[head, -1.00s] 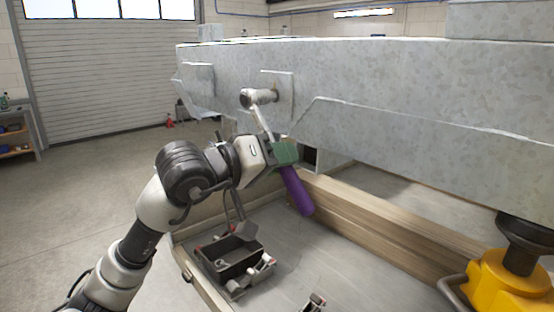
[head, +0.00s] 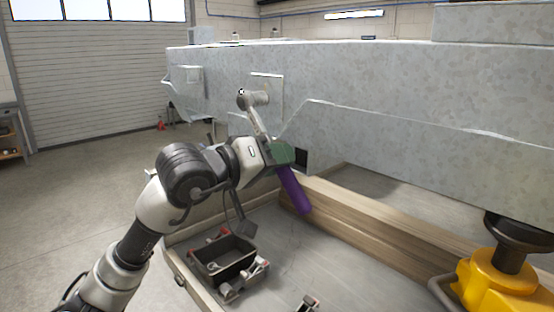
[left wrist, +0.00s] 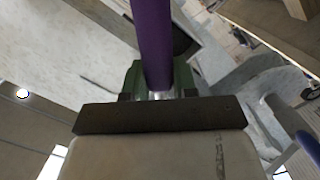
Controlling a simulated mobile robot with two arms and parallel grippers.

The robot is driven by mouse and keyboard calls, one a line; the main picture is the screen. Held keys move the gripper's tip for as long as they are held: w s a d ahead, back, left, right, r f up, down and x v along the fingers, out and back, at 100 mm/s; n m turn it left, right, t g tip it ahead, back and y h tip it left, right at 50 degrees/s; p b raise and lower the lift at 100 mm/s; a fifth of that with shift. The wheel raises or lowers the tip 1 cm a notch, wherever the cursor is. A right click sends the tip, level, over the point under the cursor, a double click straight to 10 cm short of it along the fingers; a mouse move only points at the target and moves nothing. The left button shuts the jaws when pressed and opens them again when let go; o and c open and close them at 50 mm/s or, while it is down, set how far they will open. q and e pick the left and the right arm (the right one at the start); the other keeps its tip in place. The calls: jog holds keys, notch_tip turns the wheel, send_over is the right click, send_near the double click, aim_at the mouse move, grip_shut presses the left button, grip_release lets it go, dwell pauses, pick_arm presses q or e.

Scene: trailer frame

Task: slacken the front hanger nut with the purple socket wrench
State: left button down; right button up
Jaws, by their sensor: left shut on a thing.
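The purple socket wrench has a purple handle (head: 294,190) that slants down and right, and a pale metal shank rising to a round socket head (head: 253,98). My left gripper (head: 279,154) is shut on the wrench between handle and head. In the left wrist view the purple handle (left wrist: 153,40) runs up from between the green fingers (left wrist: 158,82). The socket head is at a square plate (head: 268,88) on the side of the galvanised trailer frame (head: 400,95). The front hanger nut is not visible; the head hides that spot. My right gripper is not in view.
A black open bin (head: 224,262) sits on the grey tray floor below the arm. A timber beam (head: 350,212) runs under the frame. A yellow jack or stand (head: 500,285) is at the lower right. Open floor lies at left.

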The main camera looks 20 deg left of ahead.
pick_arm(q)
jog(key=shift+s+d+r+n, duration=0.3)
jog(key=shift+d+r+n, duration=0.35)
jog(key=shift+r+n, duration=0.15)
jog(key=shift+d+r+n+h, duration=0.1)
jog(key=shift+r+n+h, duration=0.15)
jog(key=shift+n+h, duration=0.05)
jog(key=shift+s+d+r+n, duration=0.2)
jog(key=shift+d+r+n, duration=0.2)
jog(key=shift+r+n, duration=0.15)
